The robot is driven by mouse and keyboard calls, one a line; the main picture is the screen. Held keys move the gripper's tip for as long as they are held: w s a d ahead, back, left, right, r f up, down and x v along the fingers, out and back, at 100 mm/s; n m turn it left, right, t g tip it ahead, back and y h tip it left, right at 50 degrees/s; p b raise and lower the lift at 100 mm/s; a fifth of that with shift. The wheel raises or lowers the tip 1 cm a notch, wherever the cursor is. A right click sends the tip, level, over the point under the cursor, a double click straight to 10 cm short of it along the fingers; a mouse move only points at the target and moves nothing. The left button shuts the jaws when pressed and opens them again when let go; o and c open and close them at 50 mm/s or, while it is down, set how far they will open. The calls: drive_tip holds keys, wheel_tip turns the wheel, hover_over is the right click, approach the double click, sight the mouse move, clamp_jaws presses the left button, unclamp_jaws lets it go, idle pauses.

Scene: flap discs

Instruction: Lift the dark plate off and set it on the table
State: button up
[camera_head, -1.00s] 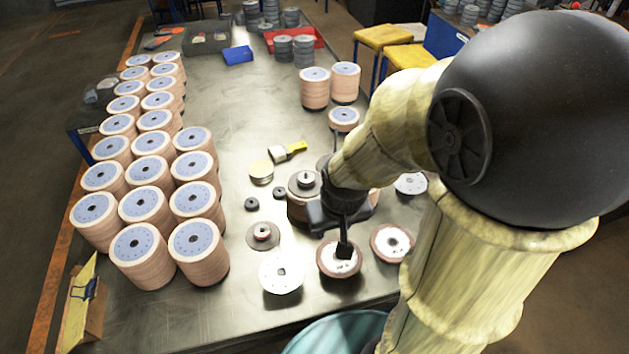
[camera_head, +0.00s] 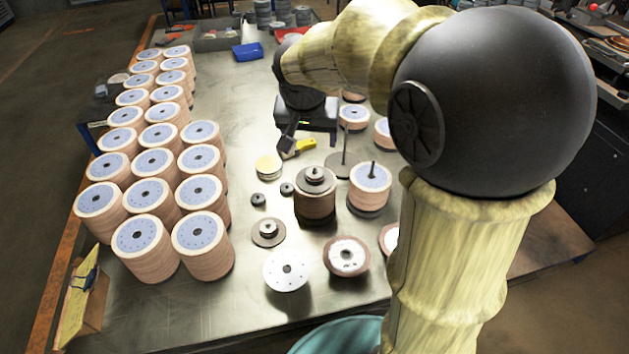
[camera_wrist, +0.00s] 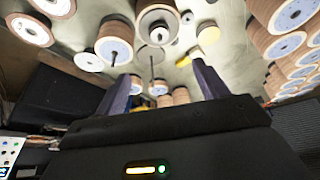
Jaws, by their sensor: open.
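The dark plate (camera_head: 315,187) lies flat on top of a stack of tan discs (camera_head: 314,207), with a small dark hub or nut at its centre. In the wrist view, what looks like the same plate (camera_wrist: 157,14) tops a stack at the upper middle. My gripper (camera_head: 289,145) appears beyond the stack and up the picture from it, near the yellow-handled tool. In the wrist view my gripper (camera_wrist: 160,82) has its two fingers wide apart with nothing held between them. One finger is hard to make out in the head view.
A stack on a spindle (camera_head: 370,178) stands right of the plate's stack, and a bare upright rod (camera_head: 345,145) is behind. Loose discs (camera_head: 287,270) lie in front. Rows of tall disc stacks (camera_head: 146,196) fill the left. Bare table (camera_head: 235,290) shows between.

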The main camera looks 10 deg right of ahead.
drive_tip(key=p, duration=0.1)
approach(314, 170)
drive_tip(key=x, duration=0.4)
drive_tip(key=shift+w+d+f, duration=0.1)
drive_tip(key=shift+d+f, duration=0.05)
drive_tip(key=shift+f, duration=0.2)
drive_tip(key=shift+f, duration=0.1)
drive_tip(key=p+x, duration=0.1)
drive_tip(key=x, duration=0.4)
drive_tip(key=shift+p, duration=0.35)
idle(0.4)
drive_tip(key=c, duration=1.4)
drive_tip(key=shift+o, duration=0.2)
